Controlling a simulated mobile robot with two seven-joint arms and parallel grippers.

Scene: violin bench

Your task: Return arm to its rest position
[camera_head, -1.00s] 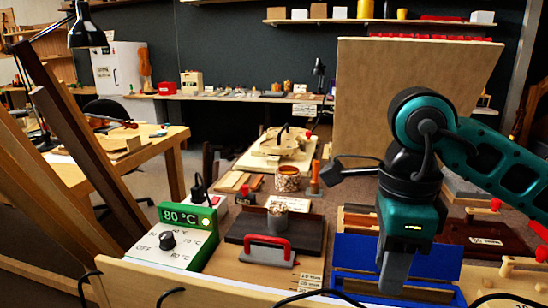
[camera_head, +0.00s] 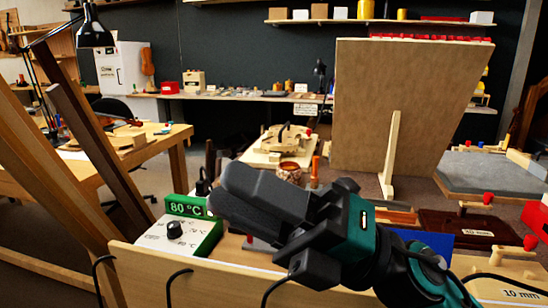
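My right gripper (camera_head: 225,192) is large in the camera_head view, low in the middle. Its arm comes up from the lower right, and the dark fingers point to the left. The fingers look close together, but their tips overlap from this angle, so I cannot tell whether they are open or shut. I see nothing held in them. They hide much of the bench middle behind them. My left gripper is not in view.
A green-and-white heater box (camera_head: 180,237) reading 80 °C stands left of the fingers. A pale board (camera_head: 200,280) runs along the front edge. A blue panel (camera_head: 430,240) is partly hidden by my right arm. A tall brown panel (camera_head: 410,90) stands behind.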

